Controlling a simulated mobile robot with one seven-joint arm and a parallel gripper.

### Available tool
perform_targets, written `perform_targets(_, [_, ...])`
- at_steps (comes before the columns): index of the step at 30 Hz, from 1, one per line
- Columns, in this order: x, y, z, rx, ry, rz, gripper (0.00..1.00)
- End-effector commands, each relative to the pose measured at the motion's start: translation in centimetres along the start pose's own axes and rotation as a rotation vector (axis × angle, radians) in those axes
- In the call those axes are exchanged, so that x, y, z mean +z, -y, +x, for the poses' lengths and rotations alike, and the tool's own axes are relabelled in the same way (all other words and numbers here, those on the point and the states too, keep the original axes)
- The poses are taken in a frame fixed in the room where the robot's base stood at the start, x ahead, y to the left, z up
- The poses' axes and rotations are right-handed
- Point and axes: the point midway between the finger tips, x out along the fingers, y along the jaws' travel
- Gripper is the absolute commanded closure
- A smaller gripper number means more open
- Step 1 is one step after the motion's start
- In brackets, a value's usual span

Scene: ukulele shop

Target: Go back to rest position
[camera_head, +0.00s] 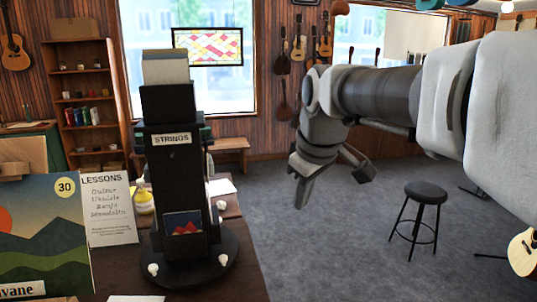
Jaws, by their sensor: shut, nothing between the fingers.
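My gripper (303,192) hangs at the end of my arm in the middle of the picture, pointing down above the grey floor. It is shut and empty. It is to the right of the black strings stand (181,175) and apart from it, with a gap between them. My arm reaches in from the right edge. Nothing is seen touching the gripper.
A dark table (240,270) at front left bears the stand, a lessons card (109,210) and a picture sleeve (42,240). A black stool (425,192) stands at right. A bench (230,145) is by the window. The middle floor is clear.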

Motion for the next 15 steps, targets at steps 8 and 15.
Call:
perform_targets(8, [10.6,3.9,-1.4,0.071,-0.004,0.343,1.00])
perform_targets(15, [18.3,7.5,-0.2,0.099,-0.029,0.611,1.00])
